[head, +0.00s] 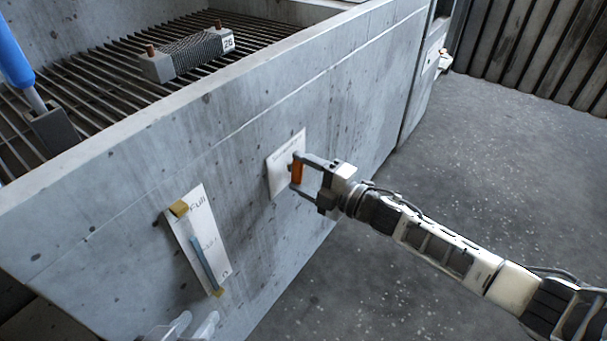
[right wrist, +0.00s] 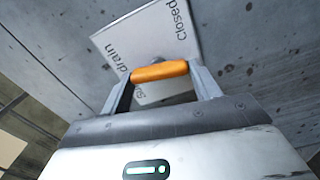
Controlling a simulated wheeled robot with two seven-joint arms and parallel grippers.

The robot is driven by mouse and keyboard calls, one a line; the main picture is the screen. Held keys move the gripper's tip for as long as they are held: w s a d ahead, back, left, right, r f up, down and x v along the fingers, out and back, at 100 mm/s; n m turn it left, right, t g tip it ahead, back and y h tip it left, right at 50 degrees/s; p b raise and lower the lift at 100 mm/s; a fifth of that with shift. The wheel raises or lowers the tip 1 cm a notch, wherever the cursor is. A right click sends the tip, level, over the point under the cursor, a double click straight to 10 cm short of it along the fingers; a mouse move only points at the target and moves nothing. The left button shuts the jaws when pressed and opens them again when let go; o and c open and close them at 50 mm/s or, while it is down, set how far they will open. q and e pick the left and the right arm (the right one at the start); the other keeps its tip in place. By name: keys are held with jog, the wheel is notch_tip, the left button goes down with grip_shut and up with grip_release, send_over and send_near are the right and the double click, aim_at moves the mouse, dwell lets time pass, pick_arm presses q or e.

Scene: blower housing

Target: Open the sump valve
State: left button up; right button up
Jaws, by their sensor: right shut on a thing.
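The sump valve's orange handle (head: 297,173) sits in front of a white plate (head: 280,170) on the side of the concrete wall. My right gripper (head: 299,172) is shut on this handle, its fingers on either side of it. The right wrist view shows the orange handle (right wrist: 160,71) between the two fingertips. Behind it the plate (right wrist: 150,40) reads "drain" and "Closed"; its lower part is hidden by the handle and gripper. My left gripper (head: 186,328) shows only as pale grey tips at the bottom edge of the head view, its opening unclear.
A level gauge (head: 198,240) marked "Full" is on the wall left of the valve. Above, a grey block labelled 26 (head: 188,54) and a blue-handled tool (head: 15,52) rest on a grating (head: 100,62). Open floor (head: 480,170) lies to the right.

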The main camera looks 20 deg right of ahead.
jog(key=shift+f+n, duration=0.1)
jog(key=shift+n, duration=0.6)
pick_arm(q)
jog(key=shift+s+r, duration=0.1)
jog(key=shift+s, duration=0.05)
pick_arm(e)
jog(key=shift+n, duration=0.3)
pick_arm(q)
jog(key=shift+r, duration=0.1)
pick_arm(e)
jog(key=o, duration=1)
jog(key=shift+s, duration=0.1)
pick_arm(q)
jog(key=shift+a+f+g+y+p, duration=0.3)
jog(key=shift+f+g+p, duration=0.1)
jog(key=shift+f+p, duration=0.35)
pick_arm(e)
jog(key=v, duration=1.6)
pick_arm(q)
jog(key=shift+r, duration=0.15)
